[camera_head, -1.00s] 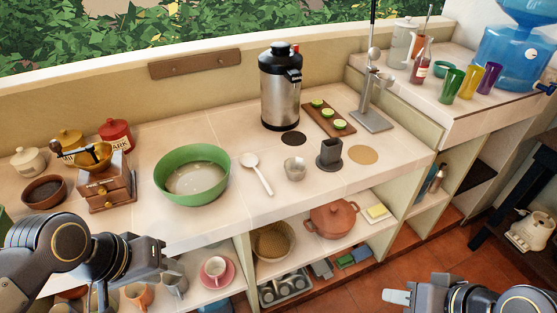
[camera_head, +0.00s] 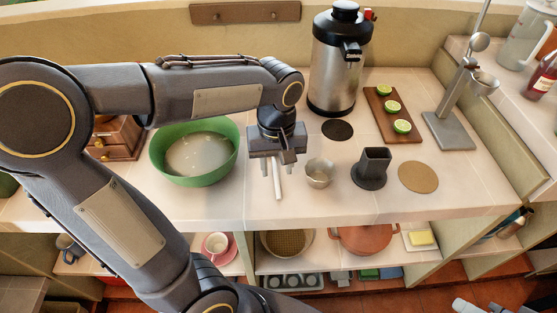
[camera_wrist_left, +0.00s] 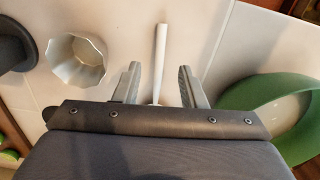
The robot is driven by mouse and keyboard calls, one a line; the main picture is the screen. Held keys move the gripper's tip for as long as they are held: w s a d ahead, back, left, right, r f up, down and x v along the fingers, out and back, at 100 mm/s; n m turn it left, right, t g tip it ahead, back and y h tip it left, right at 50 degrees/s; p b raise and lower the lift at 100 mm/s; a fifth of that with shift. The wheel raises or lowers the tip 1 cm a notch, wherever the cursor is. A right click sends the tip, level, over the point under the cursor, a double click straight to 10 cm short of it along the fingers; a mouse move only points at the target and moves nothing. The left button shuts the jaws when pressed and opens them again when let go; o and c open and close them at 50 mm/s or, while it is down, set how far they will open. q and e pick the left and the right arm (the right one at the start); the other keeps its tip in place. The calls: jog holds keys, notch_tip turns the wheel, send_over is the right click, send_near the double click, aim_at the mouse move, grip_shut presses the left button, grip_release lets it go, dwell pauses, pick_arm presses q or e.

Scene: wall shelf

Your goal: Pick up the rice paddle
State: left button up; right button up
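The white rice paddle (camera_head: 278,188) lies on the counter to the right of the green bowl. In the head view only part of its handle shows, and my left gripper hides the rest. My left gripper (camera_head: 272,171) is over the paddle, pointing down. In the left wrist view its two fingers (camera_wrist_left: 159,88) are open, with the paddle's handle (camera_wrist_left: 161,50) between them and a gap on each side. I cannot tell the exact height of the fingertips above the counter. A small piece of my right gripper (camera_head: 465,304) shows at the bottom right edge.
The green bowl (camera_head: 228,160) stands close on the left. A small metal cup (camera_head: 319,173) and a dark square-topped holder (camera_head: 372,168) are close on the right. A steel dispenser (camera_head: 338,70) and a board with lime halves (camera_head: 377,105) are behind. The counter's front edge is near.

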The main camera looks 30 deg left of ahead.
aim_at(277, 182)
pick_arm(q)
notch_tip(277, 182, down, 5)
jog(key=shift+w+r, duration=0.1)
grip_shut()
dwell(0.3)
